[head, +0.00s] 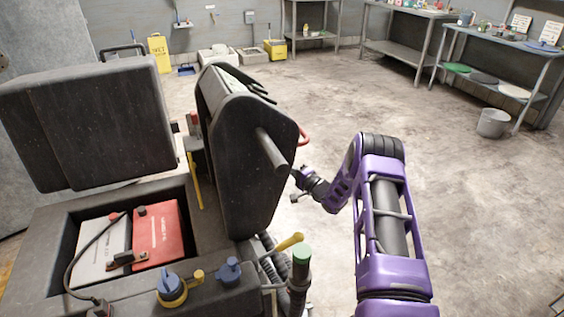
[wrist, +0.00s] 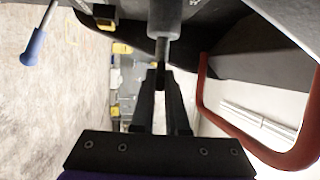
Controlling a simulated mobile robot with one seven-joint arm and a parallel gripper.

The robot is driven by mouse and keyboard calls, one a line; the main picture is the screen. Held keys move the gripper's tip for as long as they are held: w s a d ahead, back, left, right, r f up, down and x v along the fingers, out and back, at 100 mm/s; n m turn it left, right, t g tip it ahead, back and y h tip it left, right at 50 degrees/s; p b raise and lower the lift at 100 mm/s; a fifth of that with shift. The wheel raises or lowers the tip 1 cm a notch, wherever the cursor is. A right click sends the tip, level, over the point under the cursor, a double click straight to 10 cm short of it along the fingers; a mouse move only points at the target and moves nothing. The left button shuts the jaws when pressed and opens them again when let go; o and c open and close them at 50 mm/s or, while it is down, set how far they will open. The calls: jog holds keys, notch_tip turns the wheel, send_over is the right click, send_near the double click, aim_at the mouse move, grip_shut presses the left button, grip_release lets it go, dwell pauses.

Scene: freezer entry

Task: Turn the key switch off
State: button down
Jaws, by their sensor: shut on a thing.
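My gripper (head: 298,184) is at the back side of the dark console of the floor machine, at the end of my purple arm. In the wrist view, the two black fingers (wrist: 161,78) are shut on the dark end of a thin stem, which looks like the key of the key switch. The stem comes out of a light grey cylinder (wrist: 165,17) just beyond the fingertips. The key itself is small and mostly hidden between the fingers, so its turn angle cannot be told. In the head view the console hides the switch.
The machine's console (head: 245,165) stands close to my gripper. A red loop handle (wrist: 203,95) is just right of the fingers. A blue-tipped lever (wrist: 35,47) is at the upper left. An open bay holds a red battery (head: 160,235). The floor (head: 420,140) beyond is clear.

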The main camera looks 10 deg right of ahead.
jog(key=shift+w+f+n+t+y, duration=0.1)
jog(key=shift+f+n+t+y, duration=0.15)
jog(key=shift+n+t+y, duration=0.25)
jog(key=shift+f+n+t+y, duration=0.2)
jog(key=shift+n+t+y, duration=0.1)
jog(key=shift+t+y, duration=0.3)
jog(key=shift+w+f+n+t+y, duration=0.1)
jog(key=shift+n+t+y, duration=0.4)
jog(key=shift+n+y, duration=0.4)
jog(key=shift+w+f+n+y, duration=0.1)
jog(key=shift+n+y, duration=0.8)
jog(key=shift+y, duration=0.5)
jog(key=c, duration=0.9)
grip_release()
jog(key=shift+f, duration=0.15)
